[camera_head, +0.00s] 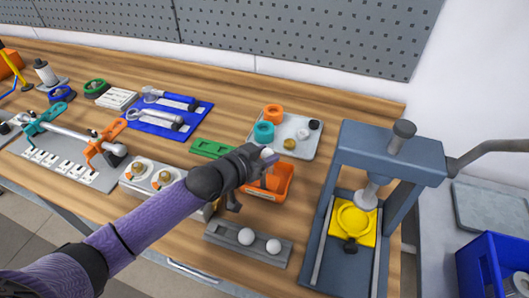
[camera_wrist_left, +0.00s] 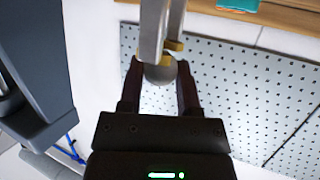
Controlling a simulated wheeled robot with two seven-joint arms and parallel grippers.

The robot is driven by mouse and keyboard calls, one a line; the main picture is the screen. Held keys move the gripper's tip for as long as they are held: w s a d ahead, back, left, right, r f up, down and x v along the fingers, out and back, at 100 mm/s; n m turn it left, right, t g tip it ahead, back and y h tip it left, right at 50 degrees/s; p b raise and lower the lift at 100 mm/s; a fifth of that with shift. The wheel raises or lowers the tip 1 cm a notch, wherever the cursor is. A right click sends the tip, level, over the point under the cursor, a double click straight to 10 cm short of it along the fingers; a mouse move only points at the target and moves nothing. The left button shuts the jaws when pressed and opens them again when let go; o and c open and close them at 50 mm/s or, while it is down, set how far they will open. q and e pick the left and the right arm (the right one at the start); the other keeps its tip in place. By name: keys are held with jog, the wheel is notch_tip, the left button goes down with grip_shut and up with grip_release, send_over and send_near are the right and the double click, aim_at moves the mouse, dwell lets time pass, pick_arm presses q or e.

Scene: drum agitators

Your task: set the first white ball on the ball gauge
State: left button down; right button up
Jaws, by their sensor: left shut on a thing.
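My left gripper (camera_head: 262,164) is in the middle of the head view, above the area of the orange bin. In the left wrist view its two dark fingers (camera_wrist_left: 160,92) are shut on a rounded grey-white thing that looks like the first white ball (camera_wrist_left: 160,73). A silver two-pronged piece with yellow tips (camera_wrist_left: 172,45) shows right at the ball; I cannot tell whether they touch or what it is. Two other white balls, one on the left (camera_head: 246,236) and one on the right (camera_head: 273,246), sit in a grey rail (camera_head: 222,236). I cannot pick out the ball gauge for sure.
An orange bin (camera_head: 283,184) is beside my gripper. A grey press (camera_head: 390,148) with a yellow plate (camera_head: 366,222) stands to the right. A tray (camera_head: 301,145) with teal and orange rings lies behind. Blue mats (camera_head: 195,119) with tools lie farther left.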

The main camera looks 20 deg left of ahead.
pick_arm(q)
jog(key=shift+f, duration=0.2)
dwell(0.6)
jog(key=shift+c, duration=1.1)
grip_release()
jog(key=p+v, duration=0.3)
jog(key=v, duration=0.7)
jog(key=shift+f, duration=0.1)
